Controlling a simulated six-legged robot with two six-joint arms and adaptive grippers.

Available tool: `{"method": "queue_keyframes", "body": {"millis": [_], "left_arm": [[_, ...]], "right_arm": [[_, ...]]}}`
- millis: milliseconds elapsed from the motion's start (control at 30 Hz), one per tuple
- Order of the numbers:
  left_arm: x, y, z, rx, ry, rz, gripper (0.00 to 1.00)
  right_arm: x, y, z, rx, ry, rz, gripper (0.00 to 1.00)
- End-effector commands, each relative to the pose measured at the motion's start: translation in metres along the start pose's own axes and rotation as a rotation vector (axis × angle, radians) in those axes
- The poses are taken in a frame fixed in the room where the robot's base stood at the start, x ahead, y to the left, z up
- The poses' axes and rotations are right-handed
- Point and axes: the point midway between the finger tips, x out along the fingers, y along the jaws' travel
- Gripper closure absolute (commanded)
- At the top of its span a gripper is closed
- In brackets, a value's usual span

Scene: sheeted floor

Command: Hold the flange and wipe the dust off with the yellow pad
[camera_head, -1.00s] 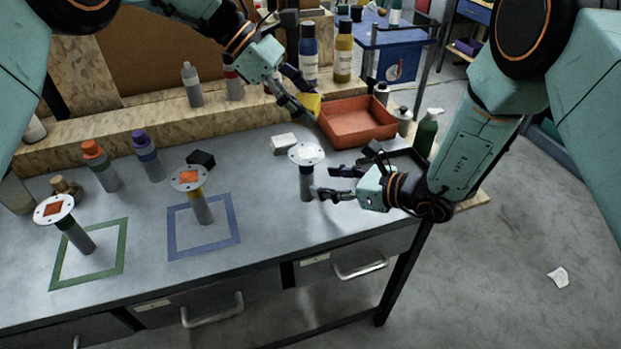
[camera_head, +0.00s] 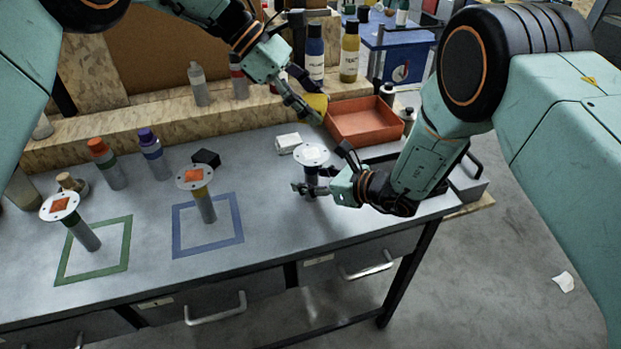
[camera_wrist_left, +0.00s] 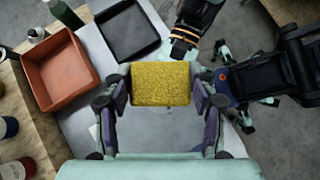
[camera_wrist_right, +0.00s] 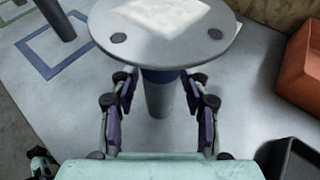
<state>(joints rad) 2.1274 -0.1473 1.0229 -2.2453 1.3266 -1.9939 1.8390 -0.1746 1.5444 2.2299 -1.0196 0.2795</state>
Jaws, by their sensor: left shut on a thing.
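The flange (camera_head: 311,155) is a pale round disc with holes on an upright dark stem, and a whitish patch lies on its top. My right gripper (camera_head: 318,184) is at its stem, below the disc. In the right wrist view the flange disc (camera_wrist_right: 165,35) fills the top, and the open fingers (camera_wrist_right: 158,105) stand on both sides of the stem with gaps. My left gripper (camera_head: 312,106) is shut on the yellow pad (camera_head: 318,101), held above the table behind the flange. The left wrist view shows the yellow pad (camera_wrist_left: 160,84) between both fingers.
Two more flanges (camera_head: 194,176) (camera_head: 60,206) with orange squares on top stand by blue and green outlines. An orange tray (camera_head: 365,122), a white block (camera_head: 288,142), a black block (camera_head: 206,158) and several bottles (camera_head: 152,155) are on the bench. The front middle is clear.

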Motion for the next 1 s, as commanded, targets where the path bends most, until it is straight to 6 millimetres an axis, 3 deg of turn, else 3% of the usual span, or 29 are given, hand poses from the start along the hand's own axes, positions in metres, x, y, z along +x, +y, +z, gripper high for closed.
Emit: {"method": "queue_keyframes", "body": {"millis": [500, 1000], "left_arm": [[-0.0001, 0.0000, 0.0001, 0.000, 0.000, 0.000, 0.78], [0.0062, 0.0000, -0.0085, 0.000, 0.007, 0.000, 0.78]], "right_arm": [[-0.0003, -0.0002, -0.0001, 0.000, 0.000, 0.000, 1.00], [-0.0003, -0.0001, -0.0004, 0.000, 0.001, 0.000, 1.00]]}}
